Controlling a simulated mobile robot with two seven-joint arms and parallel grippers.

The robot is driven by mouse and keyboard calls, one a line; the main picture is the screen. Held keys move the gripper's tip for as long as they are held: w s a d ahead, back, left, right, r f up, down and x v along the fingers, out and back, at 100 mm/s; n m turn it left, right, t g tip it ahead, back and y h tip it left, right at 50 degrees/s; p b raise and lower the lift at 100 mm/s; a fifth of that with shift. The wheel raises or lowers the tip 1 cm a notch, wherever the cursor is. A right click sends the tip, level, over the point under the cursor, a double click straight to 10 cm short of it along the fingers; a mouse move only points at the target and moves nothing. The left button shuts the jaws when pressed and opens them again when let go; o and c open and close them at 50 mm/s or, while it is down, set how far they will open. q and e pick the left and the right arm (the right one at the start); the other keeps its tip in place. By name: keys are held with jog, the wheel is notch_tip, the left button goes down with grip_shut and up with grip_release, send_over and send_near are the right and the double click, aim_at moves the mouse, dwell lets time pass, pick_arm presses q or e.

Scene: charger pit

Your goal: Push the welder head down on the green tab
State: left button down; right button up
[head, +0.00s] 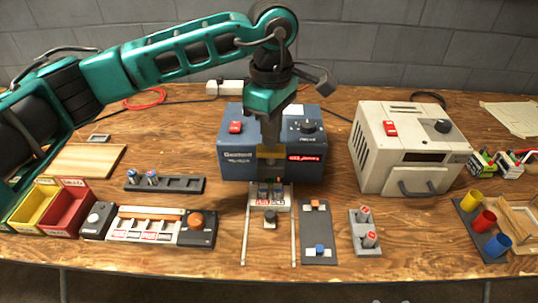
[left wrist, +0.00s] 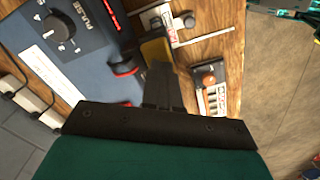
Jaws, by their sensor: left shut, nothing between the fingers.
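The blue welder box (head: 232,150) stands at the middle of the bench, with a red switch, a dial and a lit red display. A yellow-and-dark welder head (head: 270,152) projects from its front; its yellow part also shows in the left wrist view (left wrist: 156,48). My left gripper (head: 268,145) points down at the head from above, shut and empty. In the left wrist view its fingers (left wrist: 160,78) overlap the head's near edge; I cannot tell whether they touch it. Below the head is a small white fixture (head: 268,202) on two rails. I cannot make out the green tab. My right gripper is not in view.
A beige box (head: 400,150) with a handle stands to the right. Red and yellow bins (head: 68,210) and a panel with an orange knob (head: 155,226) lie left. A dark strip (head: 318,235) and a grey holder (head: 364,240) lie right of the rails.

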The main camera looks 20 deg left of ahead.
pick_arm(q)
jog(key=shift+f+b, duration=0.8)
jog(key=shift+f, duration=0.55)
jog(key=shift+r, duration=0.15)
jog(key=shift+r+p, duration=0.45)
jog(key=shift+r, duration=0.4)
jog(key=shift+r+p, duration=1.25)
jog(key=shift+r, duration=0.95)
